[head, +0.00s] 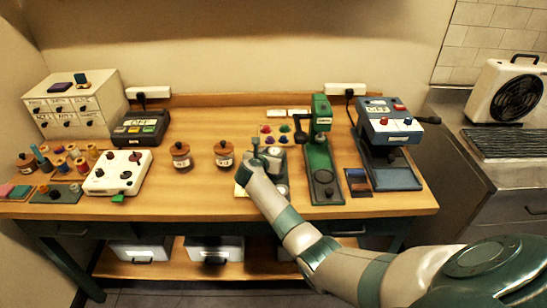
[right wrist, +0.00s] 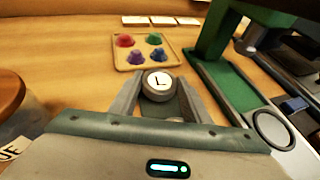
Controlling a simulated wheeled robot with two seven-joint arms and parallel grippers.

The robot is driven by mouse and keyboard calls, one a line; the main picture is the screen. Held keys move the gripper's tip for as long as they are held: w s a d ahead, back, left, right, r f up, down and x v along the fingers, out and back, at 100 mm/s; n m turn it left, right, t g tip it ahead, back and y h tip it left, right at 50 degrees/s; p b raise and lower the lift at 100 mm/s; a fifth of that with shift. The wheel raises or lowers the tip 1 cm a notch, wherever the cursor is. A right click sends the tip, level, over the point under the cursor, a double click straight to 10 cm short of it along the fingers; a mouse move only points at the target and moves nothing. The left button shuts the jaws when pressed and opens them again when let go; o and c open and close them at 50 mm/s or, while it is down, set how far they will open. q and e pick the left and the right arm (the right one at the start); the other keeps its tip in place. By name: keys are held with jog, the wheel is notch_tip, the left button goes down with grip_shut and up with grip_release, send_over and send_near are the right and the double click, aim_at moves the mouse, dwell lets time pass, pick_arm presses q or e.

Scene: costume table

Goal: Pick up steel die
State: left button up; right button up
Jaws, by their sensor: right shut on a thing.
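My right gripper (right wrist: 160,92) is shut on the steel die (right wrist: 158,84), a round grey metal piece with a white top marked "L". The die sits between the two fingertips in the right wrist view; whether it is clear of its support I cannot tell. In the head view my right gripper (head: 259,150) reaches over the middle of the table, and its hand hides most of the spot beneath. Part of another grey round piece shows between the fingers, lower in the wrist view. My left gripper is not in view.
A small wooden tray (right wrist: 128,57) with several coloured pieces lies just beyond my right gripper. A green press (head: 320,150) stands close on the right, with a blue machine (head: 388,140) past it. Two brown-lidded jars (head: 181,157) stand on the left.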

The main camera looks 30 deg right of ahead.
notch_tip(320, 180, up, 8)
jog(key=shift+b, duration=0.6)
